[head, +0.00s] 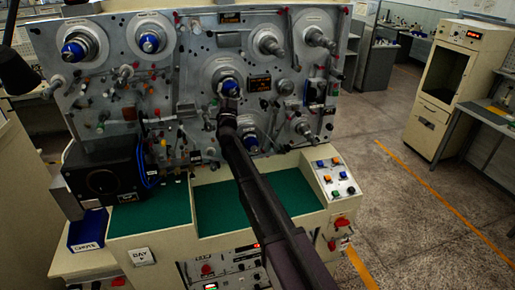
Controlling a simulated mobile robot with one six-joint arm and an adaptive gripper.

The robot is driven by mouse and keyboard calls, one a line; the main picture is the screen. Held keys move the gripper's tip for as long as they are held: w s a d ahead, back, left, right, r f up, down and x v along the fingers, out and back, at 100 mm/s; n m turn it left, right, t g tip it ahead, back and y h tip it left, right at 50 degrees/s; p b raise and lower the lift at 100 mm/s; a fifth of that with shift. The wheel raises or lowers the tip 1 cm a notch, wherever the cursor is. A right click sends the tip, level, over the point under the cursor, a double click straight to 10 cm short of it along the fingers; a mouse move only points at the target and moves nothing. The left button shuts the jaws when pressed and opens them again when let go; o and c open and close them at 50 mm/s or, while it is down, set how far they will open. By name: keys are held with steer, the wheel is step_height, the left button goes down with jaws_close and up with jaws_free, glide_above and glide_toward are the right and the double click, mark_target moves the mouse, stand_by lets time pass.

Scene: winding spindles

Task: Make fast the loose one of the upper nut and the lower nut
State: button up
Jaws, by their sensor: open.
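My arm reaches in from the lower right to the winding machine's upright panel. My gripper (229,104) is at the upper middle spindle, right in front of the upper nut, and looks open. The upper nut (230,86) is blue, on a pale round flange, and partly hidden by my gripper. Whether the fingers touch it I cannot tell. The lower nut (250,138), also blue, sits on a spindle below and slightly right, beside my arm. Which nut is loose does not show at this size.
Two more blue-centred spindles (149,43) (74,50) are at the panel's upper left. A black box (101,182) stands at left on the bench. Green mats (215,207) cover the ledge below. A sloped button console (334,180) is at right. The floor at right is open.

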steer(key=shift+n+y, duration=0.7)
steer(key=shift+n, duration=0.1)
steer(key=shift+n+y+b, duration=0.45)
steer(key=shift+n+y, duration=3.25)
steer(key=shift+n, duration=0.1)
steer(key=b+v, duration=1)
steer(key=v, duration=0.4)
steer(key=s+d+f+g+h, duration=0.1)
steer(key=d+f+g+h, duration=0.1)
steer(key=d+f+g, duration=0.3)
steer(key=s+d+f+g+h+b, duration=0.1)
steer(key=d+f+g, duration=0.4)
steer(key=f, duration=0.7)
steer(key=shift+d+f+m+g+h, duration=0.2)
steer(key=shift+f+m+g+h, duration=0.1)
steer(key=shift+f+h, duration=0.15)
steer(key=shift+w+r, duration=0.1)
steer(key=shift+r, duration=0.05)
